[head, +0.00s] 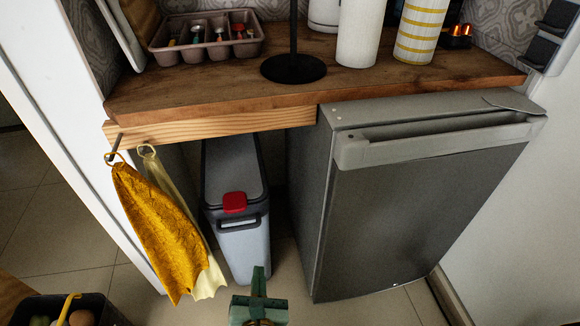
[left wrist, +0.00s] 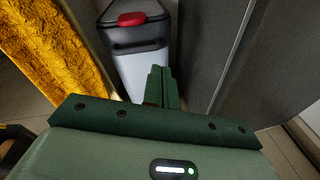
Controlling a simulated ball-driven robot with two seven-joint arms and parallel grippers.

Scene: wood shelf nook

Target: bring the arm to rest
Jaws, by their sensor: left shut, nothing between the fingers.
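My left gripper (head: 259,278) shows at the bottom centre of the head view, green, pointing forward. Its fingers are together with nothing between them. In the left wrist view the gripper (left wrist: 158,78) points toward the grey bin. The gripper is apart from the shelf and the cloths and appears in front of the bin; its exact distance from the bin I cannot tell. My right gripper is in neither view.
A grey bin (head: 238,250) with a red latch stands under the wooden shelf (head: 220,90). A dark grey fridge (head: 410,210) stands to its right. A yellow cloth (head: 155,225) and a paler cloth (head: 205,280) hang left. A dark crate (head: 100,309) is at the lower left.

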